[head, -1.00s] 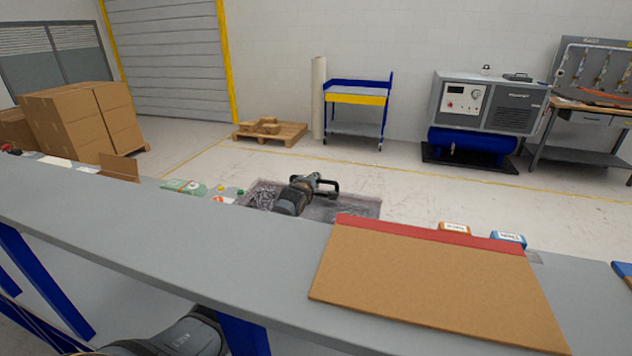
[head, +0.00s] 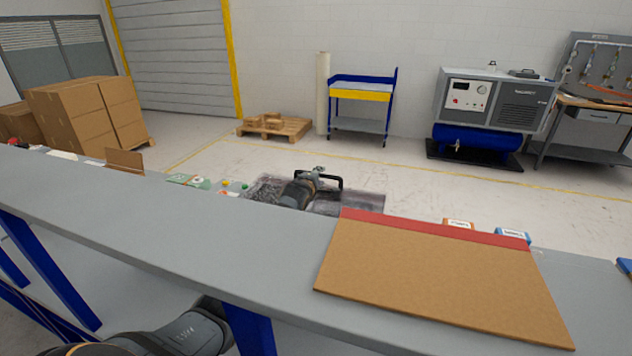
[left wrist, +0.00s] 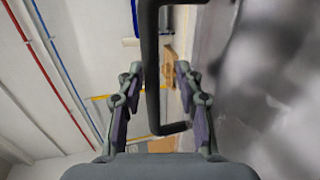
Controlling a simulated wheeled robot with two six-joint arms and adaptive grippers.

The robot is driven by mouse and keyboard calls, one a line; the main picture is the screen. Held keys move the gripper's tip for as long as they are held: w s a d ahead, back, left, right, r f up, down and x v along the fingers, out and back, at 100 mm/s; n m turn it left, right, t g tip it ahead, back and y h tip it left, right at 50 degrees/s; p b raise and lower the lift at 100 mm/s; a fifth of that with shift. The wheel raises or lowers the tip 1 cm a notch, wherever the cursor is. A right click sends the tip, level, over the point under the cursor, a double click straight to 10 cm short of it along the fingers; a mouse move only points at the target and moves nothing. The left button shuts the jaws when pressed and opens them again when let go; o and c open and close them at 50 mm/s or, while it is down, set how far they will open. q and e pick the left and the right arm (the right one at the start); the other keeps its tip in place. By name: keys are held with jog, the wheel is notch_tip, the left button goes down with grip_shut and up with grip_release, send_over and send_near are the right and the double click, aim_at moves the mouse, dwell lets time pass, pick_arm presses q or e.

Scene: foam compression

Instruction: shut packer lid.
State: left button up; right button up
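The packer lid (head: 352,202) is a greyish see-through panel beyond the shelf edge in the head view. Its black handle (head: 341,183) stands up from it. In the left wrist view the lid (left wrist: 265,110) is a blurred grey surface at right, and the handle (left wrist: 151,70) is a dark U-shaped bar. My left gripper (head: 318,173) is at the handle in the head view. In the left wrist view its fingers (left wrist: 158,72) are apart, with the handle bar between them and a gap on both sides. The lid's exact tilt is hard to tell. My right gripper is not in view.
A long grey shelf (head: 130,225) crosses the foreground, with a brown red-edged board (head: 435,275) on it. Small boxes (head: 512,236) and green items (head: 190,181) show beyond it. Stacked cartons (head: 85,120), a blue cart (head: 360,110) and a compressor (head: 490,105) stand farther back.

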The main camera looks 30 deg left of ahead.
pick_arm(q)
notch_tip(320, 180, up, 3)
send_over(308, 206)
jog(key=shift+a, duration=0.15)
jog(key=shift+f, duration=0.15)
dwell(0.4)
